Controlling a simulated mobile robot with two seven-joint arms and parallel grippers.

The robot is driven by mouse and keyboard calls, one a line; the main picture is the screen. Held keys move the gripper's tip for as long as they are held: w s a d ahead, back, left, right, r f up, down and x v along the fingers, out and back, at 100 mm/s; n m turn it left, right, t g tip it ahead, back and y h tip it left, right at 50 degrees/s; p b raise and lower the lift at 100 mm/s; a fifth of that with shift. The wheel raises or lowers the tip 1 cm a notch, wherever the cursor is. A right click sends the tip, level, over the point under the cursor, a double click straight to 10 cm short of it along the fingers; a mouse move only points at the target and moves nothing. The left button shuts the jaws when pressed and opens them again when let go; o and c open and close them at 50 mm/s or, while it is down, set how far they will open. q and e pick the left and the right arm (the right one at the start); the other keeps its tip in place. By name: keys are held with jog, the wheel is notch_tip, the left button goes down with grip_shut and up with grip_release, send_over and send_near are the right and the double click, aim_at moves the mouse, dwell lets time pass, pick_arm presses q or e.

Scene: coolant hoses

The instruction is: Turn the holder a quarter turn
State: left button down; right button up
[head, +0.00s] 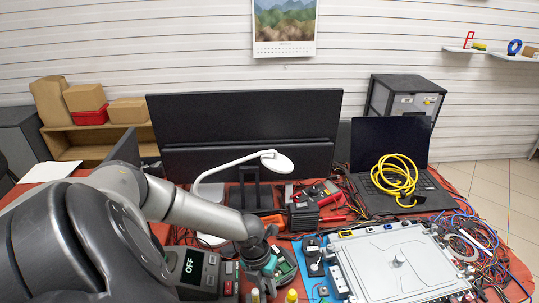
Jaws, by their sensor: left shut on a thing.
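The holder (286,264), with what looks like a green circuit board in it, lies on the red table near the front middle. My left arm comes in from the left, and its gripper (265,266) points down at the holder's left side. The gripper is shut on the holder; the fingertips and the exact grip are small and partly hidden by the wrist. My right gripper is not in view.
A grey unit with an "OFF" display (193,266) stands just left of the gripper. A large silver plate (400,262) lies to the right on a blue mat. Black boxes (303,217), red tools and loose cables crowd behind. A white lamp (275,161) and monitor (240,115) stand at the back.

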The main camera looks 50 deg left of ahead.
pick_arm(q)
jog(key=shift+w+a, duration=0.1)
jog(key=c, duration=0.7)
grip_release()
jog(key=shift+r, duration=0.1)
jog(key=r+p, duration=0.1)
jog(key=r, duration=0.4)
jog(key=s+a+r+p, duration=0.1)
jog(key=r, duration=0.4)
jog(key=a+r+p, duration=0.1)
jog(key=r, duration=0.3)
jog(key=shift+s+a+r, duration=0.25)
jog(key=shift+r, duration=0.15)
jog(key=shift+c, duration=0.2)
